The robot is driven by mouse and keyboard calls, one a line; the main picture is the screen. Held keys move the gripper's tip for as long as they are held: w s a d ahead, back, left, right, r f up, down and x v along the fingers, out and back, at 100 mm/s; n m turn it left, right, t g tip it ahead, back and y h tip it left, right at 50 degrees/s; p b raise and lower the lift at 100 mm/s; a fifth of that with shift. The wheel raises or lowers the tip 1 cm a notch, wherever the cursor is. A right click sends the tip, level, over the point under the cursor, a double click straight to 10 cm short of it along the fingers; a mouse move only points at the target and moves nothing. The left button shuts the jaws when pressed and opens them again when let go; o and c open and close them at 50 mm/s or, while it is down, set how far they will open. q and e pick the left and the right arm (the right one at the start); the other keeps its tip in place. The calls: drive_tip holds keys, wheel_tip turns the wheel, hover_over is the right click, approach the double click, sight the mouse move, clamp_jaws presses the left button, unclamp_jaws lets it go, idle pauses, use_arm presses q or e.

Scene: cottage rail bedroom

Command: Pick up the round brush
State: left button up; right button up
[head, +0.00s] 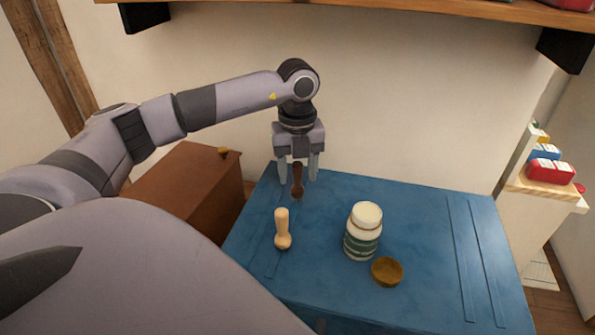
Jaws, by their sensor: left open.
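A dark brown upright object (298,187), slim at the top and wider and rounder at its foot, stands near the back left of the blue table (405,200). It looks like the round brush, but its bristles cannot be made out. My left gripper (299,176) points down over it, open, with one finger on each side of its upper part. I cannot tell whether the fingers touch it. A pale wooden piece (282,230) with a rounded lower end stands in front of it. My right gripper is not in view.
A white jar with a green label (363,232) stands mid-table, with a round brown-yellow dish or lid (387,271) in front. A brown cabinet (185,185) adjoins on the left. A wooden shelf (380,8) hangs above. The table's right side is clear.

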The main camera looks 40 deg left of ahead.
use_arm(q)
drive_tip(key=shift+f, duration=0.75)
clamp_jaws()
drive_tip(key=shift+r, duration=0.1)
wheel_tip(320, 180, up, 10)
drive_tip(key=shift+f+p, duration=0.1)
drive_tip(key=shift+p, duration=0.6)
